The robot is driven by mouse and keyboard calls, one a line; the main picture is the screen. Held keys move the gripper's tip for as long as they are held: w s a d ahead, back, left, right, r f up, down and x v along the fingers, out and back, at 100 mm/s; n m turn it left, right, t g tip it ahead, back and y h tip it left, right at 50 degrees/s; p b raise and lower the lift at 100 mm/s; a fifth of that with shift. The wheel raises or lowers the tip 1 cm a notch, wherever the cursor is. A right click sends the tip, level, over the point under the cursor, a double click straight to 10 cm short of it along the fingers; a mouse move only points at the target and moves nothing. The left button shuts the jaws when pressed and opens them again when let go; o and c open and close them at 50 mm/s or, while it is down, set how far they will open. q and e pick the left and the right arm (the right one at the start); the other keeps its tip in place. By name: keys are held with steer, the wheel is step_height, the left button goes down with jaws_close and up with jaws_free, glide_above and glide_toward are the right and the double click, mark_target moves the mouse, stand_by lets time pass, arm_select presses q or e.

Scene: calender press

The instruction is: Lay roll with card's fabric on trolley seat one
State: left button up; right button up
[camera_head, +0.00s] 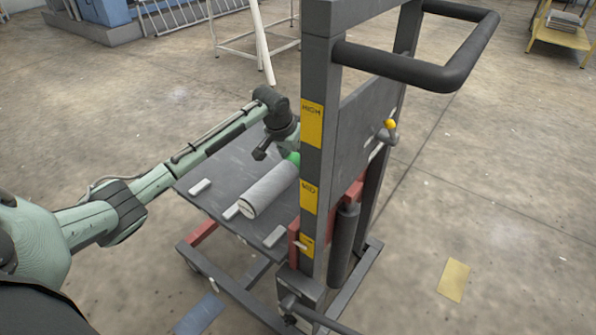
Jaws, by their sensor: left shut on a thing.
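A grey fabric roll (268,192) lies lengthwise over the dark platform (215,178) of a lift trolley, its near end facing me. A green part shows at its far end. My left gripper (284,152) is at that far end, shut on the roll; its fingers are partly hidden by the trolley mast. Pale blocks stand on the platform: one at the left (200,187), one beside the roll's near end (232,211) and one at the right (275,237). I cannot tell whether the roll touches the platform. No card is clearly readable. My right gripper is out of view.
The trolley mast (313,150) bears yellow labels, HIGH and MID among them, and a black handle (450,75). A yellow-knobbed lever (390,125) sticks out. A yellow sheet (453,280) and a blue sheet (199,314) lie on the floor. Open floor is at the right.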

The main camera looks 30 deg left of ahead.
arm_select(q)
steer(key=shift+d+f, duration=0.1)
steer(key=shift+f, duration=0.35)
step_height(320, 180, down, 3)
steer(key=shift+r, duration=0.2)
steer(key=shift+f, duration=0.25)
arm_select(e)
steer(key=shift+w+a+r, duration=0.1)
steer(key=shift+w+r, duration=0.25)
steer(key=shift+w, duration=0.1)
arm_select(q)
steer(key=o, duration=1.5)
steer(key=shift+s+f, duration=0.1)
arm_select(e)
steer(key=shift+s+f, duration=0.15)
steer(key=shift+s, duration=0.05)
